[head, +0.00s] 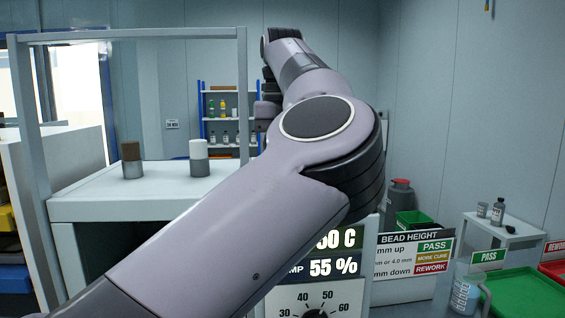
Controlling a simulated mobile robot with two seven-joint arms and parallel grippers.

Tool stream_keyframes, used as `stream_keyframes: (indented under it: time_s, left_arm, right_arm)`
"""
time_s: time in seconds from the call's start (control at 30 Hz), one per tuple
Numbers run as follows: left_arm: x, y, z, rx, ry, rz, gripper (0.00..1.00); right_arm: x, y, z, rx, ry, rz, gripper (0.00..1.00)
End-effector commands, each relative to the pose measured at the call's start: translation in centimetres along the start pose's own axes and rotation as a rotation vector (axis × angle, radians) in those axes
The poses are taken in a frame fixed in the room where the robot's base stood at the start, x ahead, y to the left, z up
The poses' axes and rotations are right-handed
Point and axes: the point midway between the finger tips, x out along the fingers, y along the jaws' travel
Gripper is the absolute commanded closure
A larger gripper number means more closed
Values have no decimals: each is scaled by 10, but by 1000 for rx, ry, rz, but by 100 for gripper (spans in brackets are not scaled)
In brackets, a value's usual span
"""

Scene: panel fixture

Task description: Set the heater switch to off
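The heater switch is not visible; my arm covers part of the panel and the frame's bottom edge cuts it off. The panel's white front (375,290) shows at the bottom centre, with a partly covered display (335,266) reading "55 %" and, above that, a reading ending in "0 C". Below is the top of a dial (318,307) marked 30 to 60. My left arm crosses the view from the lower left, bends over the panel and reaches away upward. I cannot make out its gripper's fingers. My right gripper is not in view.
A bench (100,205) under a grey frame holds two two-tone cylinders (132,160) (199,158). At right are a bead height sign (415,255), a clear jug (466,292), a green tray (525,295) and a small table (500,232) with bottles. Blue shelving (203,110) stands behind.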

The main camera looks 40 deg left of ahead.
Motion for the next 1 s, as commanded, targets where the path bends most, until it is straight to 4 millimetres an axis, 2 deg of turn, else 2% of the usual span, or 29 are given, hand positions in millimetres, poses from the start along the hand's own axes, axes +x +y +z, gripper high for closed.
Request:
stream_keyframes:
  time_s: [0.47,0.5,0.57,0.6,1.0]
  left_arm:
    - [1,0,0,-19,2,1,100]
    - [1,0,0,-19,2,1,84]
    - [1,0,0,-19,2,1,64]
    - [1,0,0,-18,2,0,62]
    - [-6,0,0,-15,1,-2,62]
  right_arm:
    - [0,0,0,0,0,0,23]
    - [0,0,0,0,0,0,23]
    - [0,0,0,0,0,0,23]
    - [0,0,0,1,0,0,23]
    - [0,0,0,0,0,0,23]
